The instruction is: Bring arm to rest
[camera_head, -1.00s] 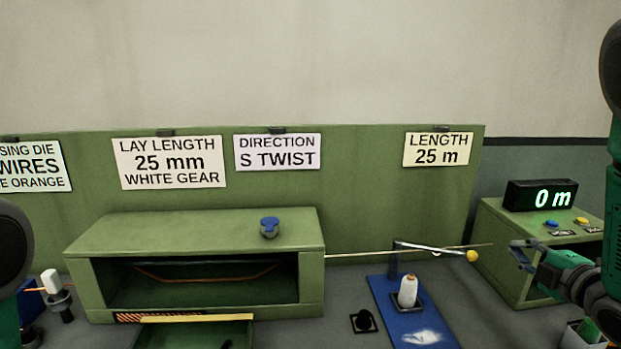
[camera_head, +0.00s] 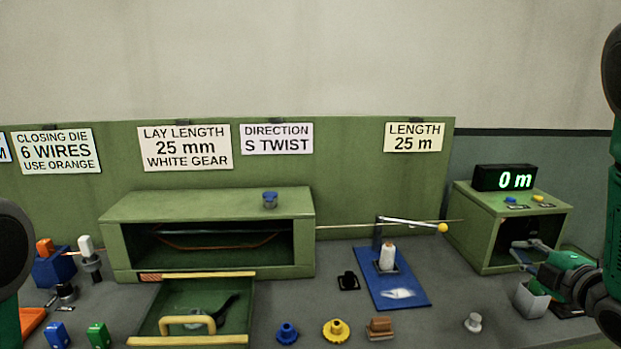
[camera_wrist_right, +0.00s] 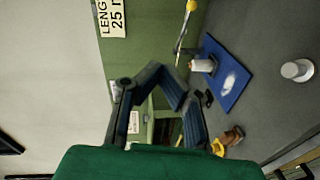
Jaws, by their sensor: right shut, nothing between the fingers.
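My right gripper (camera_head: 522,255) is green and dark grey and hangs at the right, in front of the green box with the display. Its fingers are shut with nothing between them. In the right wrist view the gripper's fingers (camera_wrist_right: 165,82) show in the middle, over the bench, touching no object that I can make out.
The green box (camera_head: 463,222) bears a display (camera_head: 504,178) reading 0 m. A grey bin (camera_head: 530,300) stands under my right gripper. A blue plate (camera_head: 413,287) with a white spool (camera_head: 387,256), gears and an open drawer (camera_head: 240,315) lie to the left.

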